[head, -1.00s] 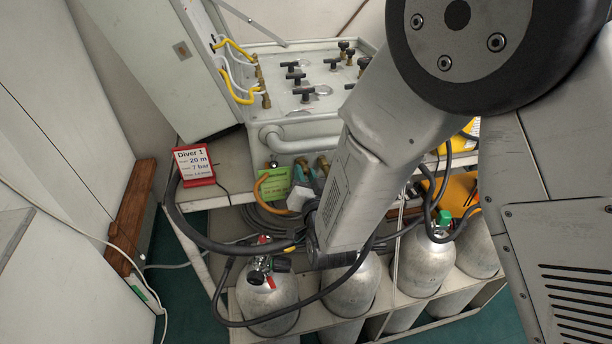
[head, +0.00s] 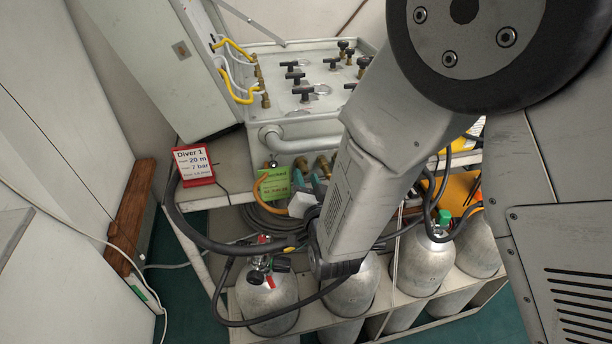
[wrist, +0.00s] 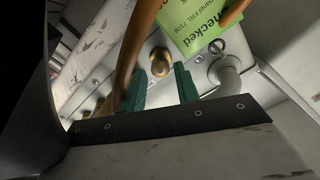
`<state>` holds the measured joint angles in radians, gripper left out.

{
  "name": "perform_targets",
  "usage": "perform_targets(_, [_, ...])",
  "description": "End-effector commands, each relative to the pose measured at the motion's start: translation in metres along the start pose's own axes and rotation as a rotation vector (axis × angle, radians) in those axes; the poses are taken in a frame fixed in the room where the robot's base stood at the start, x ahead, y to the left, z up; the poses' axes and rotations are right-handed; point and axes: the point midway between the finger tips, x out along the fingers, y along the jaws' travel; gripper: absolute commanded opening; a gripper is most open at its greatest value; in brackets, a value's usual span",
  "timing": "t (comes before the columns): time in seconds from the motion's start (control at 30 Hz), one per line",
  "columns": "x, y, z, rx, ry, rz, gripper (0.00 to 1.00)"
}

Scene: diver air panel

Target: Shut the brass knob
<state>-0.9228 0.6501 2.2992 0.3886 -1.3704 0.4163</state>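The round brass knob (wrist: 160,62) is on the pale panel face in the wrist view. It sits just beyond the fingertips of my gripper (wrist: 163,76), in line with the gap between the two green fingers. The fingers are apart and nothing shows between them; I cannot tell how far the knob is from them. In the head view, several brass fittings (head: 322,166) show on the panel's lower front, and I cannot tell which is the knob. My gripper there is small and partly hidden behind my arm.
A green "checked" tag (wrist: 205,22) hangs right beside the knob, with an orange hose (wrist: 137,45) to its left. A grey curved pipe (wrist: 228,75) is on the right. Black hoses (head: 200,235) and silver cylinders (head: 268,300) stand below the panel.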

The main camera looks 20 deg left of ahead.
Motion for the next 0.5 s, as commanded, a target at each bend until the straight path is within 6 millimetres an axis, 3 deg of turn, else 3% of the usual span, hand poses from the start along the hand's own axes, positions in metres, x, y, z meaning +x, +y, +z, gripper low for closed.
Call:
perform_targets(0.2, [-0.039, 0.0, 0.0, -0.002, -0.002, -0.001, 0.32])
perform_targets(0.5, [-0.059, 0.0, 0.0, 0.0, -0.001, 0.0, 0.32])
